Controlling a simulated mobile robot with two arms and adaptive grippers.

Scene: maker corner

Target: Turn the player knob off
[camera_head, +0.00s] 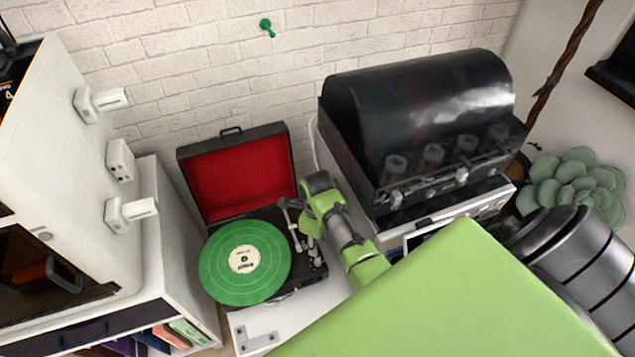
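The record player (277,296) is a dark suitcase type with its red-lined lid (238,175) standing open against the wall. A green record (240,280) with a white label lies on its platter. The tonearm (291,225) is on the right side of the deck. My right gripper (312,262) points down over the right side of the player, beside the tonearm. Its fingers are small and partly hidden, so I cannot tell whether they are open or touching anything. I cannot make out the player knob; the gripper covers that area. My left gripper is not in view.
A black-domed machine (420,120) with several knobs stands close to the right of my wrist. A white brick wall (150,40) is behind. A green plant (575,180) stands at the right.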

